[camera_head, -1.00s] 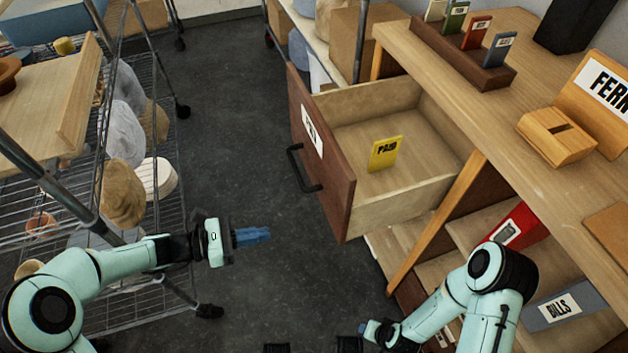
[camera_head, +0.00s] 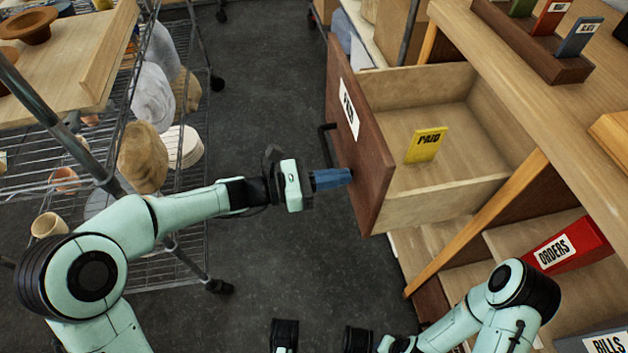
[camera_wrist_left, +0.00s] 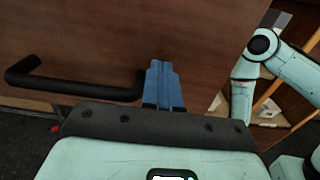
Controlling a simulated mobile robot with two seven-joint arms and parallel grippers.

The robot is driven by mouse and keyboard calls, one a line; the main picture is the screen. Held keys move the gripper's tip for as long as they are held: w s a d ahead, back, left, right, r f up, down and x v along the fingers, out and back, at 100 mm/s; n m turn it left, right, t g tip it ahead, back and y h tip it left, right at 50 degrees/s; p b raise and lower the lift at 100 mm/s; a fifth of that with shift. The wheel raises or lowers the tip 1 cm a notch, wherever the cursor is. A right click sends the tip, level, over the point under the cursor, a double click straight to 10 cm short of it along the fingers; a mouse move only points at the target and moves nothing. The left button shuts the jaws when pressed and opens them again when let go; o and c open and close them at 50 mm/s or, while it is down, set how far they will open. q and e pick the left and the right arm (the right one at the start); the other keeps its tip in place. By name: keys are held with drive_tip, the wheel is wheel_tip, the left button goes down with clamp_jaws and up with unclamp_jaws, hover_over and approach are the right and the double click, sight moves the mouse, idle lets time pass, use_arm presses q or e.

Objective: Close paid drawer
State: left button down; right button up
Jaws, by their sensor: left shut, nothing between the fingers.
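The paid drawer (camera_head: 420,188) is pulled out of the wooden desk, and its brown front (camera_head: 366,160) faces left with a white label and a black handle (camera_head: 325,150). A yellow card marked PAID (camera_head: 426,145) stands inside it. My left gripper (camera_head: 346,177) is shut and empty, its blue fingertips at the drawer front just below the handle. In the left wrist view the fingertips (camera_wrist_left: 163,75) are beside the right end of the handle (camera_wrist_left: 75,88); whether they touch the front I cannot tell. My right arm is at the lower right; the fingers of the right gripper cannot be made out.
A red ORDERS file (camera_head: 565,245) and a grey BILLS file (camera_head: 600,343) sit on shelves below the desk top (camera_head: 540,80). Dark floor lies open between rack and drawer.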

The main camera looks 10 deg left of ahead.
use_arm(q)
drive_tip(key=shift+w+d, duration=0.15)
drive_tip(key=shift+d, duration=0.35)
use_arm(e)
drive_tip(key=shift+s+f, duration=0.25)
drive_tip(key=shift+s, duration=0.1)
